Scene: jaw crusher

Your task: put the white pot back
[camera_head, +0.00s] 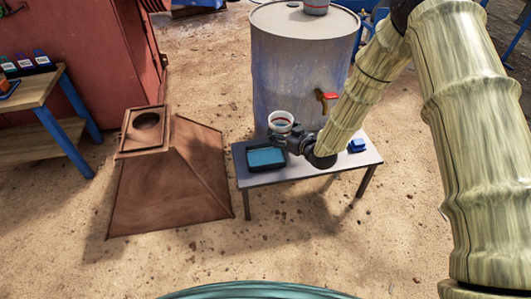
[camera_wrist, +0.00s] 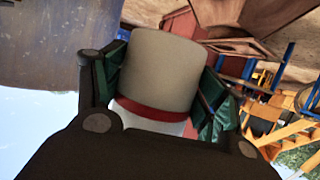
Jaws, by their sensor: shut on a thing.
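The white pot (camera_head: 280,120) is a small round vessel with an open top. It is between the fingers of my gripper (camera_head: 288,136), above the grey bench. In the wrist view the white pot (camera_wrist: 167,75) fills the space between the two green-padded fingers of my gripper (camera_wrist: 165,85), and a dark red band runs round it. The gripper is shut on it. A dark tray with a blue inside (camera_head: 251,165) lies on the bench just below and left of the pot. I cannot tell whether the pot touches anything below.
The low grey bench (camera_head: 300,172) also carries a small blue block (camera_head: 357,146) at its right. A large grey drum (camera_head: 300,70) with a red-handled tap (camera_head: 326,97) stands behind. A rusty hopper (camera_head: 170,185) is at left, and a wooden table (camera_head: 35,95) with blue legs beyond it.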

